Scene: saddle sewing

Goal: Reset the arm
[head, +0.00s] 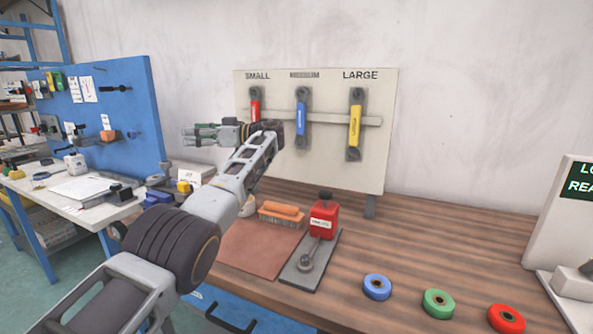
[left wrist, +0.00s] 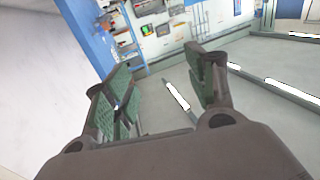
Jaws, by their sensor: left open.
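My left arm rises from the lower left in the head view. My left gripper (head: 200,134) points left, in the air in front of the wall, between the blue pegboard and the labelled board. It is open and holds nothing. In the left wrist view its two green-padded fingers (left wrist: 165,88) stand apart with an empty gap. My right gripper is not in view.
A board (head: 376,82) holds red, blue and yellow handled tools. On the wooden bench (head: 440,225) are a brush (head: 281,212), a red container (head: 323,218), a leather piece (head: 255,250) and blue, green and red rings (head: 438,303). A blue pegboard (head: 130,85) stands left.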

